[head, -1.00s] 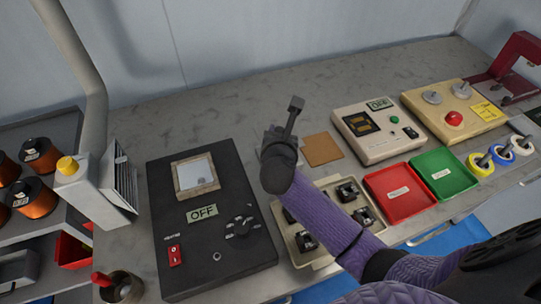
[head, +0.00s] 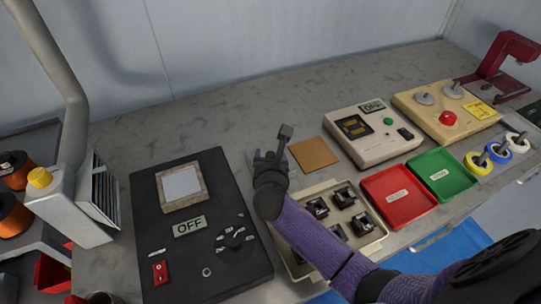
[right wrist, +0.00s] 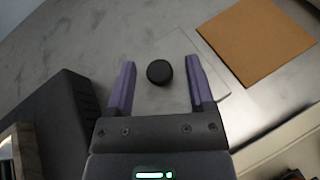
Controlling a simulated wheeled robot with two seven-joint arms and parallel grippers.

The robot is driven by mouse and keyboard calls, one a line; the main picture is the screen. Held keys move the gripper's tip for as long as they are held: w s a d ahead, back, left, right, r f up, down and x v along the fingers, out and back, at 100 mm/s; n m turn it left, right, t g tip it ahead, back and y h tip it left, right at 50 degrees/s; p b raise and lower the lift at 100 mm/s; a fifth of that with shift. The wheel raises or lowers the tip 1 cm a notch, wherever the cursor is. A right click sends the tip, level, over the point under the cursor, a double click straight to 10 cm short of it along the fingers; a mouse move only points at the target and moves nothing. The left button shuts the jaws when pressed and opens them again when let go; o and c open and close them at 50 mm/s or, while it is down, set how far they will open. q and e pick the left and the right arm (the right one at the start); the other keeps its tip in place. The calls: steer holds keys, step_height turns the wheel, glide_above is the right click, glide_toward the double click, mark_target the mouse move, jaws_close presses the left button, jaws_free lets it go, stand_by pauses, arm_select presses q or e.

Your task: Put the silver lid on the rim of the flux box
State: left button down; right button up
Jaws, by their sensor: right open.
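The silver lid, a thin flat square with a round black knob (right wrist: 159,73), lies on the bench in the right wrist view. My open right gripper (right wrist: 160,62) has its two purple fingers on either side of the knob, apart from it. In the head view the right gripper (head: 266,158) mostly hides the lid. The flux box appears to be the square tan-rimmed box (head: 160,205) set in the black unit left of the gripper. Its inside looks pale grey. A corner of its rim shows in the right wrist view (right wrist: 12,150). My left gripper is out of view.
The black unit (head: 225,265) with an OFF display stands left of the gripper. A brown square mat (head: 313,153) lies to its right. A cream tray (head: 375,238) of small parts, a red tray (head: 398,205) and a beige meter (head: 375,150) are further right. The back bench is clear.

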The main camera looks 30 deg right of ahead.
steer(key=shift+r, duration=0.1)
steer(key=shift+s+a+r+p, duration=0.15)
steer(key=shift+s+r+p, duration=0.1)
steer(key=shift+p, duration=0.05)
steer(key=p+v, duration=0.4)
steer(key=v, duration=0.7)
steer(key=shift+s+r, duration=0.1)
steer(key=shift+s, duration=0.05)
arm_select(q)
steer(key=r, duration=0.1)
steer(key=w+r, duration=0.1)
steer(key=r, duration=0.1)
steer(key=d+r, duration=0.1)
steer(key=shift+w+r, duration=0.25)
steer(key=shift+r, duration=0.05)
